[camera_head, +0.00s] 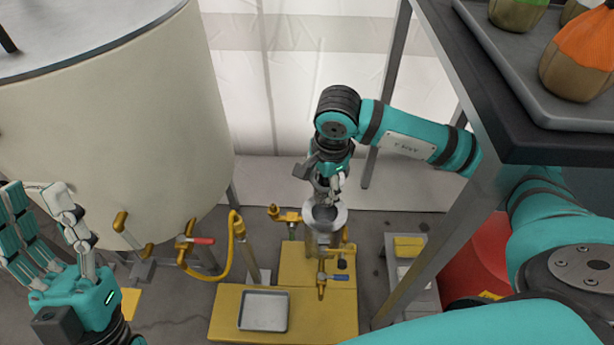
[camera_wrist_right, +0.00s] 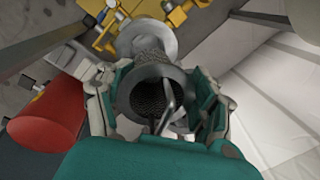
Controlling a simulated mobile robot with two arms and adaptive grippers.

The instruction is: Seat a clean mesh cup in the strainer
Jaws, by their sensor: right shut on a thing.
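My right gripper (camera_head: 328,190) points down just above the strainer. In the right wrist view, the right gripper (camera_wrist_right: 155,105) is shut on a grey mesh cup (camera_wrist_right: 150,92), with its open top, dark mesh inside and thin handle facing the camera. The cup's far end overlaps the round rim of the strainer (camera_wrist_right: 125,42); I cannot tell how far inside it is. In the head view the strainer (camera_head: 320,240) is a grey metal body with a wide rim on a yellow stand, and fingers largely hide the cup. My left gripper (camera_head: 40,200) is open and empty at the far left.
A large cream tank (camera_head: 110,130) with taps stands at left. A shallow metal tray (camera_head: 263,311) lies on the yellow platform (camera_head: 226,300). A dark shelf (camera_head: 490,90) with a tray and jars rises at right, its leg near my right arm. A red container (camera_head: 480,255) stands below.

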